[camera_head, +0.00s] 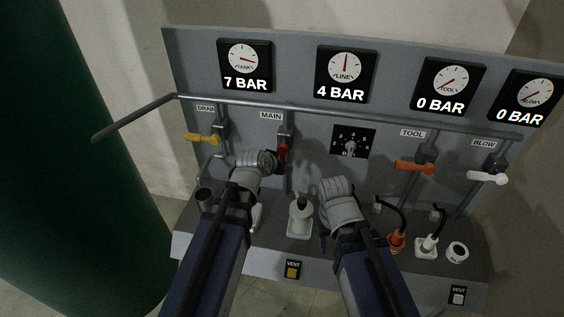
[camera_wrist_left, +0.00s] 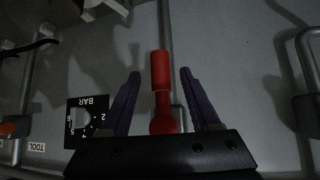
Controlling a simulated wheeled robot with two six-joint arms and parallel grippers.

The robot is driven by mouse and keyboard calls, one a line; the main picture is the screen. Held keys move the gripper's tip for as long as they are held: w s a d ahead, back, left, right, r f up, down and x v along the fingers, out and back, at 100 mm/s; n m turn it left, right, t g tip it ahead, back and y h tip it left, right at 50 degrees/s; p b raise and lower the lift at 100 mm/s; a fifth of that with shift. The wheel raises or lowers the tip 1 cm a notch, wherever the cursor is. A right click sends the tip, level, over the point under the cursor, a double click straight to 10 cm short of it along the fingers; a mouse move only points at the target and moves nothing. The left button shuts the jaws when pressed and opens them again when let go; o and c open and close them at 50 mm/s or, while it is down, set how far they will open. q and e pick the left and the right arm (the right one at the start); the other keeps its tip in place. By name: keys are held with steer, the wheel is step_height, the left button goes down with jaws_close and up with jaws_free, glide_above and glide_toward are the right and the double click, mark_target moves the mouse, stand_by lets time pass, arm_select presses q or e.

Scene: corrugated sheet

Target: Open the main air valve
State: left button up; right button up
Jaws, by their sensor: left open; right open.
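The main air valve's red handle (camera_head: 283,152) shows under the MAIN label (camera_head: 271,115) in the head view, partly covered by my left wrist. In the left wrist view the red handle (camera_wrist_left: 161,72) lies between my left gripper's (camera_wrist_left: 158,78) two purple fingers, with a gap on each side, roughly in line with the pipe behind it. The left gripper (camera_head: 279,160) is open at the handle. My right gripper (camera_head: 323,241) is open and empty, low in front of the panel; most of it is hidden by its own wrist.
Gauges read TANK (camera_head: 245,66) 7 BAR, LINE (camera_head: 346,74) 4 BAR, TOOL (camera_head: 449,87) and BLOW (camera_head: 535,97) 0 BAR. Yellow (camera_head: 203,139), orange (camera_head: 414,167) and white (camera_head: 487,178) handles sit at other valves. A grey rail (camera_head: 330,112) crosses the panel. A white-green bottle (camera_head: 300,218) stands between my arms.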

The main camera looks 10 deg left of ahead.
arm_select(q)
steer(key=p+v, duration=0.2)
steer(key=v, duration=0.2)
steer(key=shift+s+r, duration=0.1)
steer(key=s+d+f+g+y+b, duration=0.1)
steer(key=s+d+f+g+b, duration=0.1)
steer(key=s, duration=0.4)
steer(key=s+d+f+g+y+b, duration=0.1)
steer(key=s+d+f+g+b, duration=0.1)
steer(key=s+f+g, duration=0.2)
steer(key=s+d+f+m+g+y+b, duration=0.1)
steer(key=s+d+f+g+b, duration=0.1)
steer(key=s+f, duration=0.5)
steer(key=shift+s+d+g+y+b, duration=0.3)
steer(key=shift+s+d+g, duration=0.1)
steer(key=shift+s+g, duration=0.25)
